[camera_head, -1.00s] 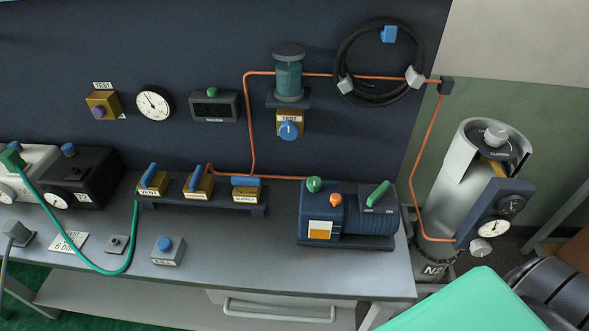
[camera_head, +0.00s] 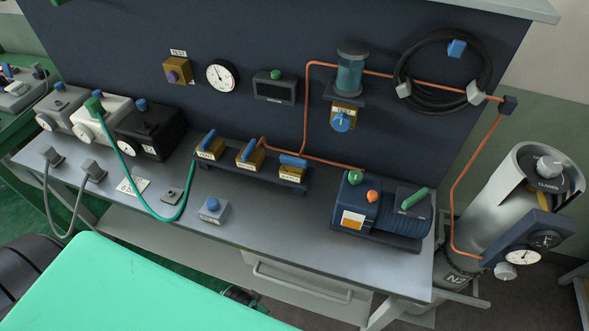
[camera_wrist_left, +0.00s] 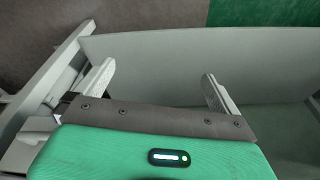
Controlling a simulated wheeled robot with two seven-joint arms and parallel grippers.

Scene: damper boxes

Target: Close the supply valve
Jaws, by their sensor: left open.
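My right gripper is not in view.
A blue pump (camera_head: 383,213) stands right of the manifold. A grey fill-button box (camera_head: 213,210) and a green hose (camera_head: 140,207) lie to its left front. A nitrogen cylinder (camera_head: 500,218) stands past the bench's right end.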

